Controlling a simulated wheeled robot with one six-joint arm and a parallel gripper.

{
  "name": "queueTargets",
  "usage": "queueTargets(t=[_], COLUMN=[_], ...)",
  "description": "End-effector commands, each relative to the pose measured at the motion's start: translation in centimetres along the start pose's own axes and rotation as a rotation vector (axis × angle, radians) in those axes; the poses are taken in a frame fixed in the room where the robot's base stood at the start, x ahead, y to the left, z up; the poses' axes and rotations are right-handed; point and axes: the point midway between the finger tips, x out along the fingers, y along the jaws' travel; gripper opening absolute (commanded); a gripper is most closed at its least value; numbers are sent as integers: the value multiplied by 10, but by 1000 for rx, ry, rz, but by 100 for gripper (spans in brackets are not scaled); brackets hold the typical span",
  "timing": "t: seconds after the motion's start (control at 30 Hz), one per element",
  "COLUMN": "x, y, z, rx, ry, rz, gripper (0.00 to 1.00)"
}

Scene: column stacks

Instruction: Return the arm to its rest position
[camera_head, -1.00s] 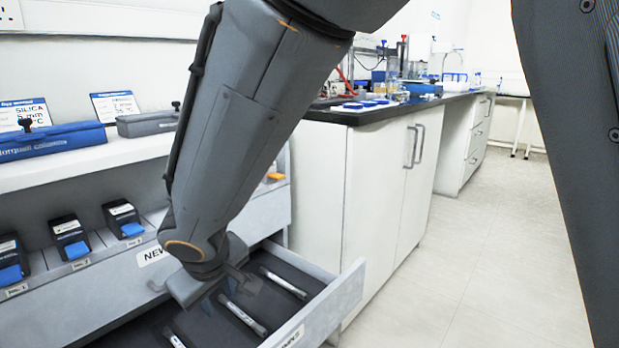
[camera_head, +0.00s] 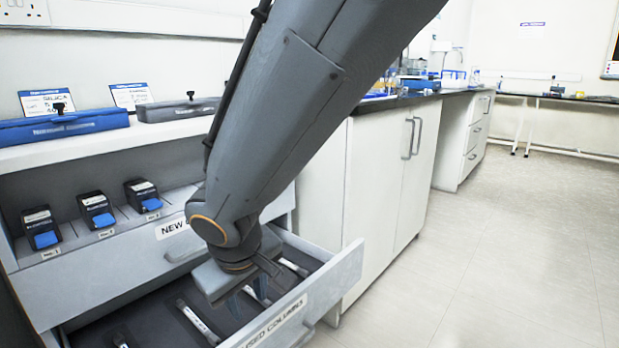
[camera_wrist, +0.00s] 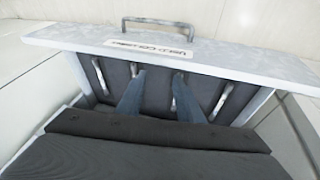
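My gripper (camera_head: 250,302) hangs pointing down over the open lower drawer, whose front (camera_head: 290,318) is labelled for used columns. A column (camera_wrist: 222,100) also shows right of the fingers in the wrist view. My forearm slants down from the upper right and hides part of the drawers.
The upper drawer front (camera_head: 110,270) carries a "NEW" label below several black-and-blue boxes (camera_head: 97,210). A blue case (camera_head: 62,126) and a grey case (camera_head: 178,109) lie on the shelf. A white cabinet (camera_head: 382,180) stands right of the drawer. The floor (camera_head: 480,270) at right is clear.

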Motion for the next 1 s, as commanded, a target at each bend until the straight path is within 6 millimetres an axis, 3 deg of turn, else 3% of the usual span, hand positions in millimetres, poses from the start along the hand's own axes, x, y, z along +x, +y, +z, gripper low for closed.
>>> queueTargets(t=[0.23, 0.5, 0.8, 1.0], x=[-12, -27, -37, -49], y=[5, -10, -29, -34], z=[58, 122, 160, 171], rx=[93, 177, 225, 249], ry=[-88, -181, -227, -244], rz=[-52, -165, -268, -306], gripper=[33, 33, 33, 33])
